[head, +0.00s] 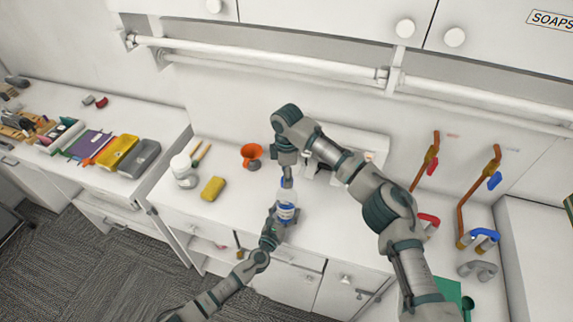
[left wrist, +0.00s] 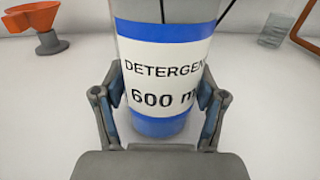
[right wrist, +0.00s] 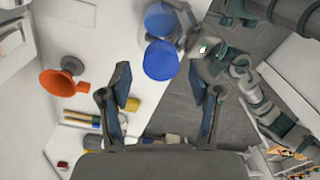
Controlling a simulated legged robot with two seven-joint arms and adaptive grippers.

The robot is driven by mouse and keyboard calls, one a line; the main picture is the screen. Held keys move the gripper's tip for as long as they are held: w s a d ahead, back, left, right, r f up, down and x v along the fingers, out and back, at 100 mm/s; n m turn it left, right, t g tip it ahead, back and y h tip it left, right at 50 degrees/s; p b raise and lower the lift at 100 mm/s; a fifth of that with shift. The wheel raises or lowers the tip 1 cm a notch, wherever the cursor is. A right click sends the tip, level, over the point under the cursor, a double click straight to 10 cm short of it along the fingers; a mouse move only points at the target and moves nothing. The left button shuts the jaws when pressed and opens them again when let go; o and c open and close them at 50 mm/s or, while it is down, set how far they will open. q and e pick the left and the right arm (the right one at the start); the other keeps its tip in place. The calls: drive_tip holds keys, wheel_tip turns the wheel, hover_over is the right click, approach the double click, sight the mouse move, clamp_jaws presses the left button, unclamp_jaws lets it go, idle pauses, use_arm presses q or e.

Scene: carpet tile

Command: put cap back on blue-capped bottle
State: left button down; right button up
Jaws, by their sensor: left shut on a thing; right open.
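The detergent bottle (head: 286,212), white with blue bands, is upright over the counter's front part. My left gripper (head: 272,230) is shut on it; in the left wrist view its fingers flank the label of the bottle (left wrist: 165,65). The bottle's top is out of that frame. My right gripper (head: 288,183) is just above the bottle, pointing down. In the right wrist view it is open, with nothing between its fingers. A blue disc (right wrist: 162,60), seemingly the cap, shows beyond the fingertips, with another blue part above it. I cannot tell whether the cap is seated.
An orange funnel (head: 251,153), a yellow sponge (head: 212,188) and a white container (head: 183,170) stand left of the bottle. Orange pipes (head: 465,205) and pipe fittings are at the right. A gap separates the left counter. Wall pipes (head: 260,60) run behind.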

use_arm(q)
drive_tip(key=shift+f, duration=0.1)
use_arm(e)
drive_tip(key=shift+f, duration=0.95)
clamp_jaws()
drive_tip(key=m, duration=0.9)
drive_tip(key=shift+m, duration=0.4)
drive_tip(key=shift+o, duration=0.7)
unclamp_jaws()
